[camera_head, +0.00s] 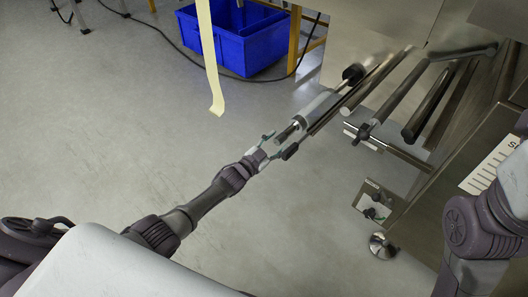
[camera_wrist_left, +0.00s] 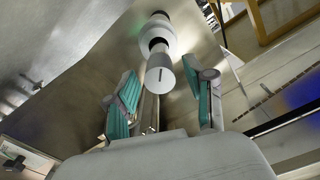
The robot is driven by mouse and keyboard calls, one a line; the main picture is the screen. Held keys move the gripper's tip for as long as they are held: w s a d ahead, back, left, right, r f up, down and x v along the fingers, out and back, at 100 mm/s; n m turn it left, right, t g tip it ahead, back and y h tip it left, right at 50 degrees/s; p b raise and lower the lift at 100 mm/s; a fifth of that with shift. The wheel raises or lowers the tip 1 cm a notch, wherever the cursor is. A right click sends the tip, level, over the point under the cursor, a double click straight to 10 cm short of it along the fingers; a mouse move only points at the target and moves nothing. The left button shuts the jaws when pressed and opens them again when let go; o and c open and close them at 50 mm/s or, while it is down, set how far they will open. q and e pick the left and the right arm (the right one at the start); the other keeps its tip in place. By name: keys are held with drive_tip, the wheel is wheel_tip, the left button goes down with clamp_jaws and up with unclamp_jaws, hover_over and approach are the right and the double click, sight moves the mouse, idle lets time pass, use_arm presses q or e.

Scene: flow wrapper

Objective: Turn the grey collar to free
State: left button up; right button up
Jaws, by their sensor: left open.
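My left gripper (camera_head: 278,145) is open, with one finger on each side of the near end of a spindle (camera_head: 318,104). In the left wrist view, its teal-padded fingers (camera_wrist_left: 165,98) stand apart. A pale grey cylindrical end piece with a dark line mark (camera_wrist_left: 160,74), likely the grey collar, lies between and slightly beyond them. Gaps show on both sides of it, so I see no grip. Behind it are a dark band and a wider pale ring (camera_wrist_left: 156,36) on the same shaft. My right arm shows at the right edge of the head view; its gripper is out of frame.
Metal rollers (camera_head: 388,95) and the steel machine frame (camera_head: 440,185) stand right of the spindle. A black knob (camera_head: 352,74) sits at the spindle's far end. A pale film strip (camera_head: 209,55) hangs left of it. A blue crate (camera_head: 240,42) stands behind.

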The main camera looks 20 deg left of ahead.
use_arm(q)
drive_tip(key=v, duration=1.1)
